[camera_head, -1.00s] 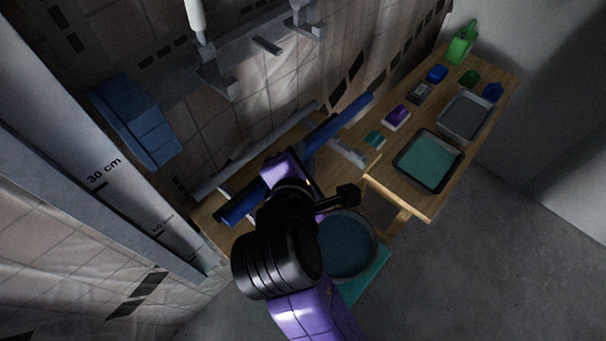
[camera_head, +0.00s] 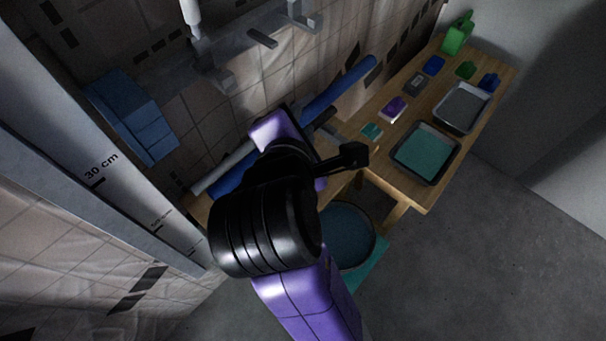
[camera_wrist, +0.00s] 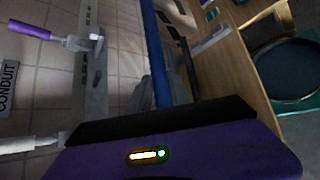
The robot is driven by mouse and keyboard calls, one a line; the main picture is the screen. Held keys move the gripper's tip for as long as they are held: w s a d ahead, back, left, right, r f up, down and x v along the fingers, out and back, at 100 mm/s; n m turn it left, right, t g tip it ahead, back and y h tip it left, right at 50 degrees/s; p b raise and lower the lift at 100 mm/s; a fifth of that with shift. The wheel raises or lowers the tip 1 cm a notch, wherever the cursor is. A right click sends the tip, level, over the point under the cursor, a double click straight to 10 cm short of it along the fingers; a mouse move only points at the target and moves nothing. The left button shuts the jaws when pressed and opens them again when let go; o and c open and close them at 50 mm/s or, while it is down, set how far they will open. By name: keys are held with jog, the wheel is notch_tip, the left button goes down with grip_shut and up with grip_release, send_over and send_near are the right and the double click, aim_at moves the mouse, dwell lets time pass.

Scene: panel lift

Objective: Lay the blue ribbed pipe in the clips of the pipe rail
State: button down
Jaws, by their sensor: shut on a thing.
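The blue ribbed pipe (camera_head: 338,88) slants across the head view in front of the tiled wall, its middle hidden behind my arm. In the wrist view the pipe (camera_wrist: 154,50) runs from the top edge down to my gripper (camera_wrist: 163,93). The grey fingers are shut on it. A grey wall rail with brackets, seemingly the pipe rail (camera_head: 242,62), is at the top of the head view, apart from the pipe. It shows left of the pipe in the wrist view (camera_wrist: 90,95), with a clip-like bracket (camera_wrist: 86,42). The fingertips are hidden in the head view.
A blue box (camera_head: 132,115) is on the wall at left, near a scale post (camera_head: 95,170). A wooden bench (camera_head: 405,190) at right bears a teal tray (camera_head: 425,152), a grey tray (camera_head: 462,108) and several small items. A round basin (camera_head: 347,237) stands below.

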notch_tip(320, 180, down, 16)
jog(key=shift+r, duration=0.2)
jog(key=shift+f+p, duration=0.3)
jog(key=shift+f, duration=1.35)
jog(key=shift+f, duration=0.15)
jog(key=c, duration=1.2)
grip_release()
jog(key=shift+f+b, duration=0.2)
jog(key=shift+b, duration=0.55)
jog(key=v, duration=0.8)
jog(key=shift+w+d+r, duration=0.1)
jog(key=shift+d+r, duration=0.05)
jog(key=shift+r, duration=0.1)
